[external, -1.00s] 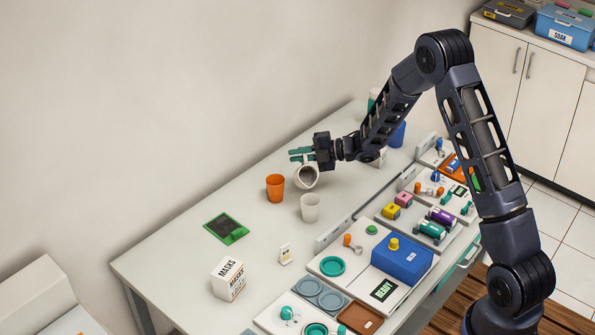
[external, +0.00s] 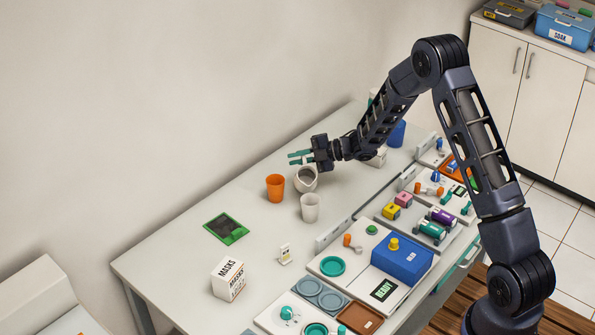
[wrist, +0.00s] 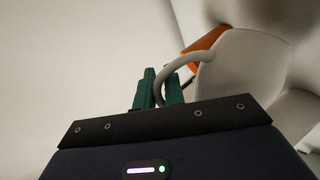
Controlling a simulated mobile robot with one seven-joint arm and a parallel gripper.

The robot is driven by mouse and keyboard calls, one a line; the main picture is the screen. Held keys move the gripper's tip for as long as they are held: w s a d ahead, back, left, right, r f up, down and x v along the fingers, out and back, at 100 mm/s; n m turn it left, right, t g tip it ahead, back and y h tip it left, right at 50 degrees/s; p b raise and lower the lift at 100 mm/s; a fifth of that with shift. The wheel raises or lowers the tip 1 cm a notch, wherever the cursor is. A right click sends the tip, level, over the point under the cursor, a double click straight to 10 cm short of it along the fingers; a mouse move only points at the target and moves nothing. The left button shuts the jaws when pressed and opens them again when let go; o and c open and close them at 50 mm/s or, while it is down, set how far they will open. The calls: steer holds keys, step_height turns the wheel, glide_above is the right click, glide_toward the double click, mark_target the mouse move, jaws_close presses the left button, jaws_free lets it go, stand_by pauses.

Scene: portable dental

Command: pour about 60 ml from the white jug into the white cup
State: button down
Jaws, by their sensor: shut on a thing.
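The white jug (external: 306,184) is above the table's far-left part, just behind the white cup (external: 310,209); its dark opening shows. It looks slightly tilted, and I cannot make out any stream or liquid level. My gripper (external: 300,157), with green fingers, is shut on the jug's handle. In the wrist view the grey handle loop passes between the fingers (wrist: 160,88), and the jug body (wrist: 240,75) fills the right side. The white cup stands upright on the table; its contents cannot be told.
An orange cup (external: 275,188) stands close left of the jug and white cup. Trays with a blue box (external: 402,260) line the right edge.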

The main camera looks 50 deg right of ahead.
steer(key=shift+w+d+f+m+g+y+b, duration=0.3)
steer(key=shift+w+d+f+m+g, duration=0.2)
steer(key=shift+w+d+f+m, duration=0.5)
steer(key=shift+w+d+f+m+g+y+b, duration=0.15)
steer(key=shift+w+d+f+m+g+y, duration=0.3)
steer(key=shift+w+d+f+m, duration=0.55)
